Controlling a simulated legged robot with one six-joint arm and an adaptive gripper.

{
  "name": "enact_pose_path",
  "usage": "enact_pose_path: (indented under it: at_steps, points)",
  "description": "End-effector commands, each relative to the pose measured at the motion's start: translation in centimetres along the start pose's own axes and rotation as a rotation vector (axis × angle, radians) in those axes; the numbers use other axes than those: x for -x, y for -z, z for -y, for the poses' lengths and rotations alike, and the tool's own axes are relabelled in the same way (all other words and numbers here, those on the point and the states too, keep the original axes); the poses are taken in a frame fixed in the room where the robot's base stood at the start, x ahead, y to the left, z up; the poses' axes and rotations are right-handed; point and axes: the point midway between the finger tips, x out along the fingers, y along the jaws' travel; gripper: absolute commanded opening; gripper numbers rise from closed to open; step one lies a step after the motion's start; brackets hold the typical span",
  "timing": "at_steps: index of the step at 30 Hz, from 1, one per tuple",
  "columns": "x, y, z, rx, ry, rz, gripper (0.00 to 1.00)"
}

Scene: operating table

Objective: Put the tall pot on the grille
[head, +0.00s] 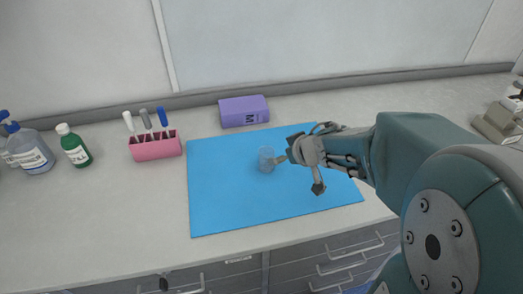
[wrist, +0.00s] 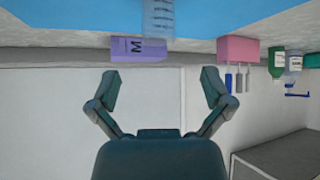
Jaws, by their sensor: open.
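A small clear vessel with markings, like a beaker (head: 266,160), stands upright on the blue mat (head: 225,205). It also shows in the wrist view (wrist: 159,18), at the top edge and partly cut off. My gripper (head: 308,156) is open just right of the beaker in the head view, with nothing seen held. In the wrist view the two fingers of my gripper (wrist: 160,88) are spread wide with empty space between them. I cannot make out a tall pot or a grille in either view.
A purple box (head: 244,111) lies at the mat's back edge. A pink rack (head: 155,147) with several pen-like tools, a green bottle (head: 74,147) and a clear bottle (head: 32,153) stand at left. Drawers (head: 345,262) are below the front edge. The left of the mat is clear.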

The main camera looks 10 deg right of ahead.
Motion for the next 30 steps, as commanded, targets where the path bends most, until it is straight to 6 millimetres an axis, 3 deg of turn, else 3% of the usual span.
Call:
enact_pose_path:
  at_steps: [5,12,20,30]
  points:
    - [-1.1,-0.5,0.3,-0.002,0.026,0.018,1.0]
    - [-4.7,-0.4,0.3,-0.002,0.025,0.017,1.0]
    - [-6.5,-0.3,0.2,-0.001,0.021,0.016,1.0]
    - [-10.7,0.3,-0.2,-0.001,0.019,0.017,1.0]
